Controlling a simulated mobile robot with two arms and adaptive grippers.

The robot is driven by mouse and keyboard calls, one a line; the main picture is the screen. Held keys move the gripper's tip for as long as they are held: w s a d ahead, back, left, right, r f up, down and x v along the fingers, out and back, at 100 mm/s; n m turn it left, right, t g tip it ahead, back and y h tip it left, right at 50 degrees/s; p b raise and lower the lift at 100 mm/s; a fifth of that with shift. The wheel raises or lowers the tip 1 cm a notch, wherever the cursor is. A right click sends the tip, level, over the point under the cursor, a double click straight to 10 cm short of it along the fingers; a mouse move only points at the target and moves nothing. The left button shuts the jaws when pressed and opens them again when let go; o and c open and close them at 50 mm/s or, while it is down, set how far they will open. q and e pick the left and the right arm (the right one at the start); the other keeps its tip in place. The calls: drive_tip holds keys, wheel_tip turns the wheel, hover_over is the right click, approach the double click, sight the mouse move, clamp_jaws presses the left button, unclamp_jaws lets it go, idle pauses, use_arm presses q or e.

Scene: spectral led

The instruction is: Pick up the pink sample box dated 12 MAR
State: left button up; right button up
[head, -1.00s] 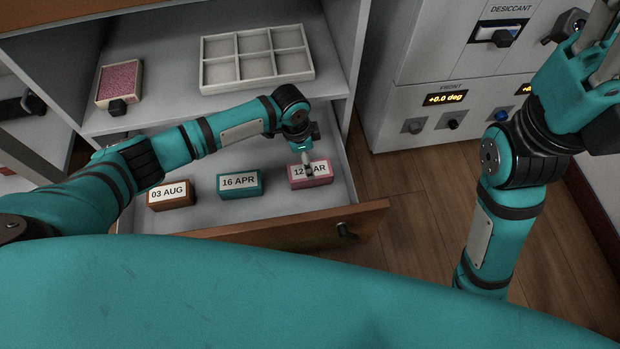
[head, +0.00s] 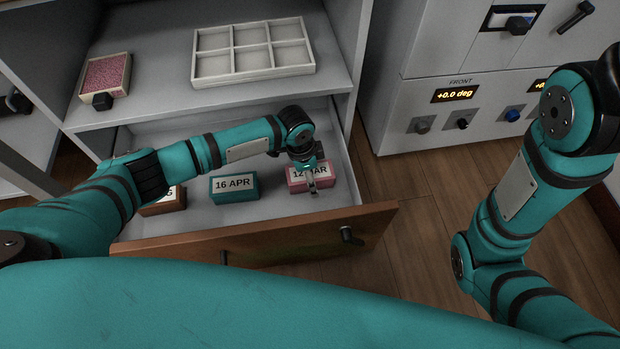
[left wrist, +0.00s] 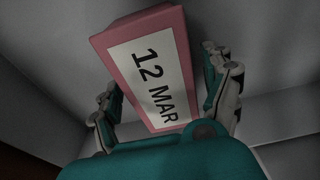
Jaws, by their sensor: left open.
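The pink sample box (head: 297,185) with a white label stands in the open drawer, at the right of the row. Its label reads 12 MAR in the left wrist view (left wrist: 118,30). My left gripper (head: 312,188) is over this box and hides part of its label. In the left wrist view the open fingers (left wrist: 165,95) are on either side of the box, and I cannot tell whether they touch it. My right arm shows at the right of the head view, but its gripper is out of view.
The teal 16 APR box (head: 235,187) and a brown box (head: 163,205), partly hidden by my left arm, stand left in the drawer (head: 340,215). A divided white tray (head: 255,77) and a pink-filled box (head: 106,78) are on the shelf above. A grey cabinet (head: 400,105) stands right.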

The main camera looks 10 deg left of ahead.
use_arm(q)
drive_tip(key=shift+c, duration=0.4)
drive_tip(key=shift+r, duration=0.1)
drive_tip(key=c, duration=1.4)
